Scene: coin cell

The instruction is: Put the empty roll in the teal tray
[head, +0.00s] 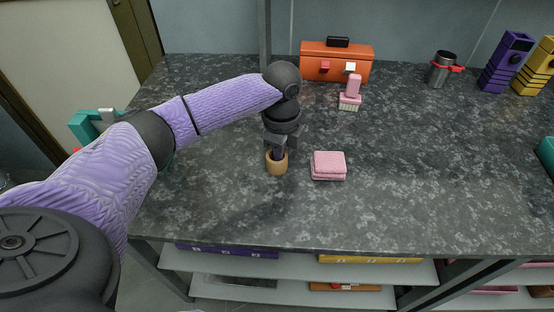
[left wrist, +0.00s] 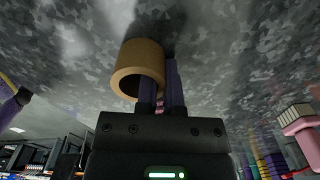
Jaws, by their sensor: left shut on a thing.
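The empty roll (head: 277,167) is a short tan tube, upright at the middle of the dark speckled counter. My left gripper (head: 278,151) points down at it and is shut on its wall, one finger inside the tube. In the left wrist view the roll (left wrist: 138,62) sits at the left of the fingers (left wrist: 165,85), its open end facing the camera. I cannot tell whether it touches the counter. A teal thing (head: 84,127) shows at the left edge behind my left arm, and a thin teal rim shows beside the arm; the arm hides most of this area. My right gripper is out of view.
A folded pink cloth (head: 328,166) lies just right of the roll. A pink brush (head: 350,94), an orange toolbox (head: 337,64) and a metal cup (head: 442,69) stand farther back. The counter's right middle is clear.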

